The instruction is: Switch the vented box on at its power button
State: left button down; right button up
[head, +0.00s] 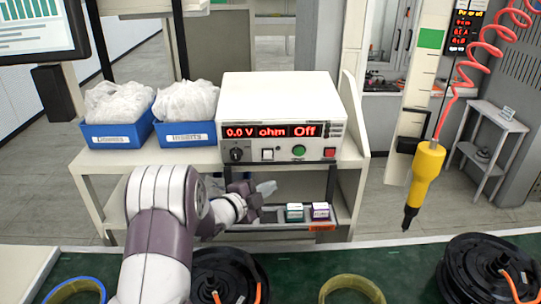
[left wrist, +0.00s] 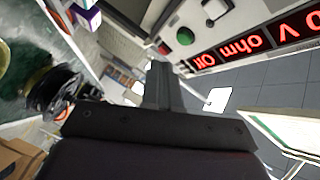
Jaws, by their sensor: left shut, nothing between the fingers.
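The vented box (head: 275,100) is a white unit on the shelf bench, its red display reading "0.0 V", "ohm" and "Off". Below the display are a black knob (head: 236,155), a white square button (head: 267,155), a green round button (head: 299,151) and a red square button (head: 329,153). My left gripper (head: 266,188) is below the box front, apart from it, shut and empty. In the left wrist view its fingers (left wrist: 158,82) are together, and the green button (left wrist: 185,36) and red button (left wrist: 164,48) appear beyond them. My right gripper is not in view.
Two blue bins (head: 115,134) with white bags stand left of the box. Small boxes (head: 306,212) lie on a lower shelf. A yellow tool (head: 425,175) hangs at right on a red coiled cord. Black hub motors (head: 488,275) stand on the green bench.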

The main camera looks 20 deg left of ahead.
aim_at(268, 154)
pick_arm(q)
jog(key=w+a+r+p, duration=0.1)
jog(key=w+a, duration=0.3)
jog(key=w, duration=0.3)
jog(key=shift+w+p, duration=0.3)
jog(key=shift+w, duration=0.1)
jog(key=shift+r, duration=0.1)
dwell(1.7)
jog(key=shift+w+a, duration=0.2)
jog(key=shift+w, duration=0.15)
jog(key=shift+w+a+r, duration=0.15)
jog(key=shift+w, duration=0.25)
dwell(0.6)
dwell(0.3)
jog(key=shift+s+d+b, duration=0.35)
jog(key=shift+s+b, duration=0.2)
jog(key=shift+s, duration=0.25)
